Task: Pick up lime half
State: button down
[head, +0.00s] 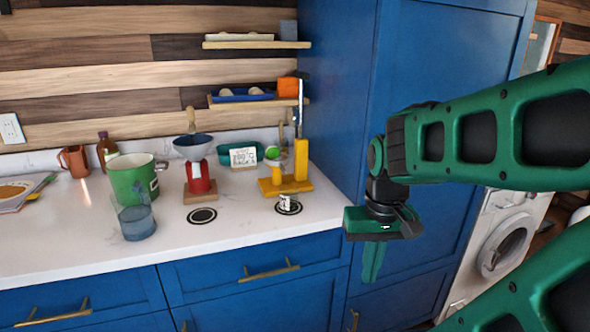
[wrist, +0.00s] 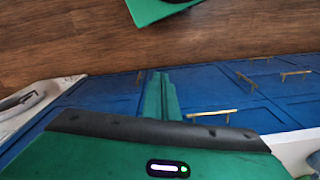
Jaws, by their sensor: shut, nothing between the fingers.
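A small bright green piece that looks like the lime half (head: 272,152) shows at the yellow stand (head: 285,186), on the right part of the white counter. It is too small to make out its cut face. My gripper (head: 372,278) is to the right of the stand, past the counter's edge, in front of the blue cabinets. Its fingers point down and are together with nothing between them. In the wrist view my gripper (wrist: 160,80) shows shut fingers over the blue cabinet fronts, and no lime shows there.
The white counter (head: 245,225) holds a blue-bowled red stand (head: 198,170), a teal bowl (head: 227,158), a small white sign (head: 243,158), a green pot (head: 133,178) and a clear blue pitcher (head: 137,221). A tall blue cabinet (head: 335,90) rises behind my gripper. The counter's front strip is mostly clear.

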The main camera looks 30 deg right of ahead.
aim_at(274, 152)
jog(key=z, duration=3.15)
jog(key=i, duration=1.1)
jog(key=u, duration=2.75)
